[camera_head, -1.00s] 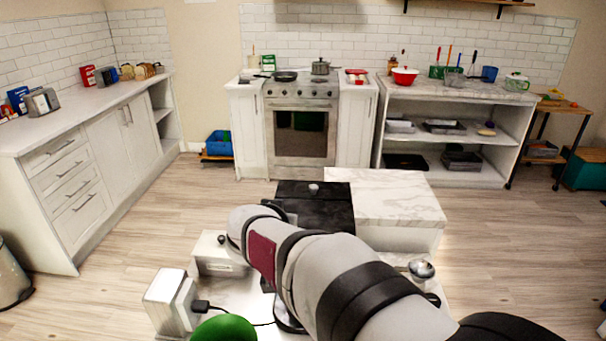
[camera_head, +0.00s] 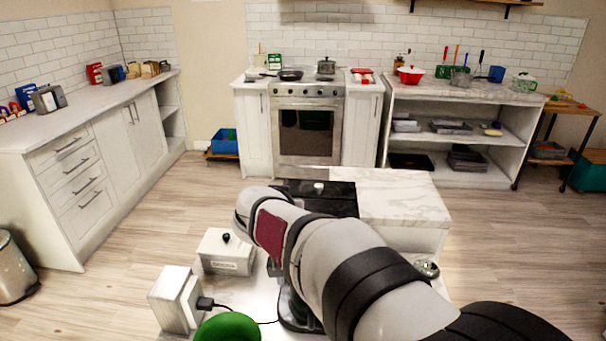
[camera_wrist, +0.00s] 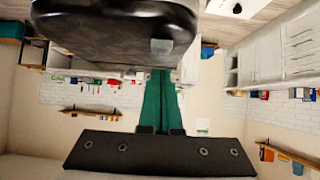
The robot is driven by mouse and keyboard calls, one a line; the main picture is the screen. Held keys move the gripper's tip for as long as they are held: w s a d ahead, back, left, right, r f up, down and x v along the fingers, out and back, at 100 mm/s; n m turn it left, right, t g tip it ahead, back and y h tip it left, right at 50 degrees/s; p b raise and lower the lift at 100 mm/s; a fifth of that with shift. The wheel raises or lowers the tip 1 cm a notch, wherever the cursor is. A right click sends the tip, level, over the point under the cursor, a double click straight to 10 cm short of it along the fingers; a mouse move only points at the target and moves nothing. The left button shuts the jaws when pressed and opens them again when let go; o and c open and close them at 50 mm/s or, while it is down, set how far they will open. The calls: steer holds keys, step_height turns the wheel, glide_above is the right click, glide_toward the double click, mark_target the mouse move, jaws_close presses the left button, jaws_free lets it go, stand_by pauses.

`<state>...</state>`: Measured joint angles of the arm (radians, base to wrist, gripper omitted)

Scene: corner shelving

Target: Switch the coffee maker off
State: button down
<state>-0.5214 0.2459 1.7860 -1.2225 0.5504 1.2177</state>
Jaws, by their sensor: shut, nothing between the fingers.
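The coffee maker seems to be the dark appliance (camera_head: 296,312) mostly hidden behind my arm in the head view; a thin black cord runs to it from the left. In the wrist view a glossy black body (camera_wrist: 95,32), probably the same appliance, fills the top, with a small grey square (camera_wrist: 161,46) on it that may be its switch. My gripper (camera_wrist: 161,74) has its green fingers together and empty, with the tips close to the black body just below the grey square. I cannot tell whether they touch. In the head view my arm hides the gripper.
A white lidded box (camera_head: 226,254), a white block with a plug (camera_head: 172,300) and a green round object (camera_head: 228,328) stand left of my arm. A black hob (camera_head: 320,196) and a marble counter (camera_head: 402,195) lie beyond. Open floor surrounds the island.

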steer(key=r, duration=0.3)
steer(key=shift+w+r, duration=0.3)
steer(key=shift+r, duration=0.05)
steer(key=s+r, duration=0.6)
steer(key=r, duration=0.1)
steer(key=shift+r, duration=0.35)
steer(key=s+d+f+m+g+h, duration=0.25)
steer(key=s+d+f+g, duration=0.35)
steer(key=s+d+f, duration=0.7)
steer(key=s+d+f+m+g+y, duration=0.1)
steer(key=s+f, duration=0.3)
steer(key=s, duration=0.5)
steer(key=s+f+m+g+y, duration=0.2)
steer(key=s+f+g+y, duration=0.1)
steer(key=s, duration=0.6)
steer(key=shift+s+d+f+g, duration=0.35)
steer(key=shift+s+f+g, duration=0.05)
steer(key=shift+f+g, duration=0.1)
